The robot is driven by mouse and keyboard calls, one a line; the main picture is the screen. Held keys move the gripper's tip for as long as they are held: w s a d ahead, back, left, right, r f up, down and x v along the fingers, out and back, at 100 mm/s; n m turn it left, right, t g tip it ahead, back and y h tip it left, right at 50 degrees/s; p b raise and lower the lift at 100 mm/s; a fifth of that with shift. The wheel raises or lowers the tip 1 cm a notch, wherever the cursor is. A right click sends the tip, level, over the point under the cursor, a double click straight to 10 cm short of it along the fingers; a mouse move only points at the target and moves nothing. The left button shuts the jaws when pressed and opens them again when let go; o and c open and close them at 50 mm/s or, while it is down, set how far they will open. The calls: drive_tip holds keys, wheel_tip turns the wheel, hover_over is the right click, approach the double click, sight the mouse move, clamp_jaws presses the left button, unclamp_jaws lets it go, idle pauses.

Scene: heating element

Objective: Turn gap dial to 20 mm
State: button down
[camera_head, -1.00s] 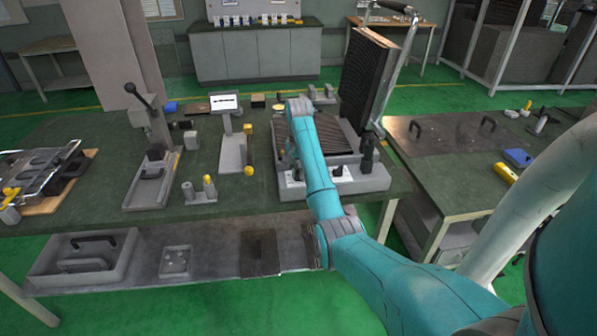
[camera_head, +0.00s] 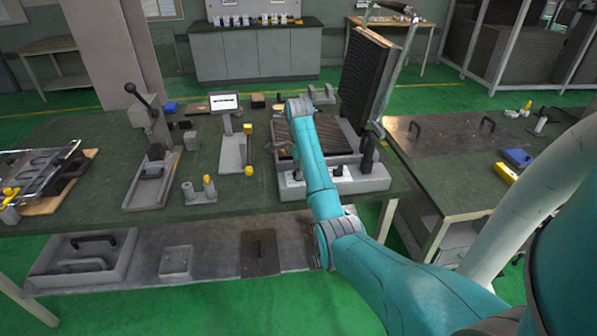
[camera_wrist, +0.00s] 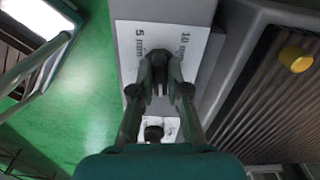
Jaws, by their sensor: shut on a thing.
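The gap dial (camera_wrist: 159,58) is a dark knob on a white plate, marked "5 mm" on the left and "10 mm" on the right in the wrist view. My gripper (camera_wrist: 160,84) is shut on it, with its two fingers converging at the knob. A 20 mm mark does not show, and the dial's pointer cannot be made out. In the head view the machine (camera_head: 375,184) has a grey front base, and my arm hides the gripper and the dial.
A second dark knob (camera_wrist: 153,133) sits below the dial, between my fingers in the wrist view. A ridged plate (camera_wrist: 275,100) and a yellow knob (camera_wrist: 296,58) lie to the right. The machine's dark lid (camera_head: 367,80) stands raised. A scale with a display (camera_head: 226,103) stands left of the machine.

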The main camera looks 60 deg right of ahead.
drive_tip(key=m, duration=0.5)
drive_tip(key=shift+m, duration=0.3)
drive_tip(key=m, duration=0.4)
drive_tip(key=shift+m, duration=0.3)
drive_tip(key=c, duration=1.2)
unclamp_jaws()
drive_tip(key=shift+o, duration=0.2)
